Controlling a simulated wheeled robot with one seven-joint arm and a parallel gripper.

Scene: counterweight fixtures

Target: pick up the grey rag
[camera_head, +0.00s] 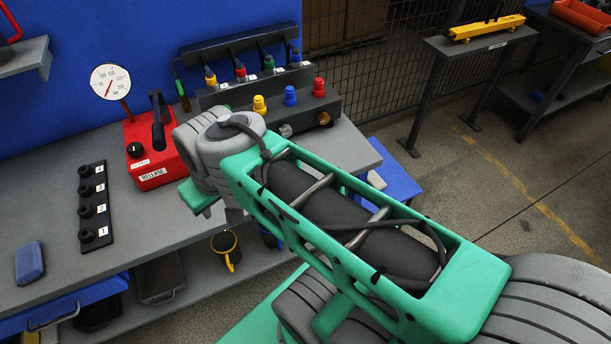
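I cannot make out a grey rag anywhere in the head view. My green and grey arm crosses the middle of the picture and covers part of the grey workbench (45,205). The fingers of my gripper do not show, so I cannot see whether they are open or hold anything.
On the bench are a red release box (150,152) with a gauge (110,82), a black numbered strip (95,207), a connector panel (300,108) and a blue block (29,263).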

